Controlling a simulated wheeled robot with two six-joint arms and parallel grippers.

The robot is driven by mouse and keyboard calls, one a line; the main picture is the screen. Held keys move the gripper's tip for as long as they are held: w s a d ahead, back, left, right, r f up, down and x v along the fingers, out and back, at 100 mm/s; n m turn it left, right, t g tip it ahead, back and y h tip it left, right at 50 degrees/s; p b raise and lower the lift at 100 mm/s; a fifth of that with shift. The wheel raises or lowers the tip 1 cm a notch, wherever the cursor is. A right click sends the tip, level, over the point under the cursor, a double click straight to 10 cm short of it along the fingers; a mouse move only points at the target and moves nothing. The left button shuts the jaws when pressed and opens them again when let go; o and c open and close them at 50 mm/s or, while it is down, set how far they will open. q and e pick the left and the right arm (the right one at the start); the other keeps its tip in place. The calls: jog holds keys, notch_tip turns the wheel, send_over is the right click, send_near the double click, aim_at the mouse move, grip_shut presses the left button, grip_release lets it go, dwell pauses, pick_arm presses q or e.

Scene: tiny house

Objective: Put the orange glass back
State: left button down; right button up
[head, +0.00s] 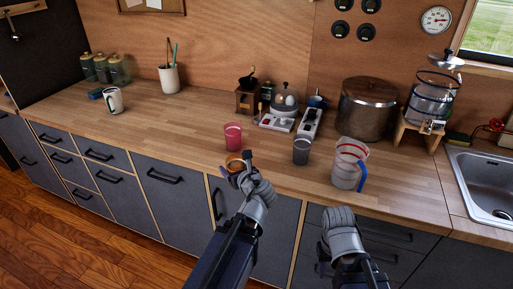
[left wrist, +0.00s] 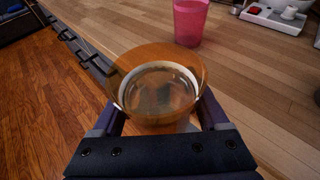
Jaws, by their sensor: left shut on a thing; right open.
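The orange glass (left wrist: 160,92) is in my left gripper (left wrist: 157,112), seen from above in the left wrist view with a finger on each side. In the head view the orange glass (head: 236,163) shows partly behind my left gripper (head: 238,170), at the counter's front edge. I cannot tell whether its base touches the counter. A pink glass (head: 233,136) stands just beyond it on the wooden counter (head: 190,128), and a dark grey glass (head: 301,151) stands to the right. My right gripper (head: 338,216) is low in front of the drawers; its fingers are hard to make out.
A clear measuring jug (head: 346,166) with a blue handle stands right of the grey glass. Behind are a tray of small items (head: 277,122), a large pot (head: 366,108) and a water dispenser (head: 432,100). The sink (head: 490,180) is far right. The counter's left middle is clear.

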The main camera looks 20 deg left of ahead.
pick_arm(q)
jog(key=shift+w+a+r, duration=0.1)
jog(key=shift+w+a, duration=0.1)
jog(key=shift+w+r, duration=0.15)
jog(key=shift+w, duration=0.15)
jog(key=w+d+r+m+t+h+p, duration=0.1)
jog(key=w+r+p, duration=0.3)
jog(key=w, duration=0.5)
jog(key=w+d+r+m+t+h+p, duration=0.1)
jog(key=w+d+r+p, duration=0.3)
jog(key=w, duration=0.5)
jog(key=shift+d+r+m+h+p, duration=0.15)
jog(key=shift+r+m+h+p, duration=0.15)
jog(key=shift+r+p, duration=0.45)
jog(key=shift+f, duration=0.2)
notch_tip(320, 180, down, 6)
jog(key=b, duration=0.6)
jog(key=shift+f, duration=0.1)
jog(key=shift+f+b, duration=1.8)
jog(key=shift+b, duration=0.1)
jog(key=shift+s+f, duration=0.1)
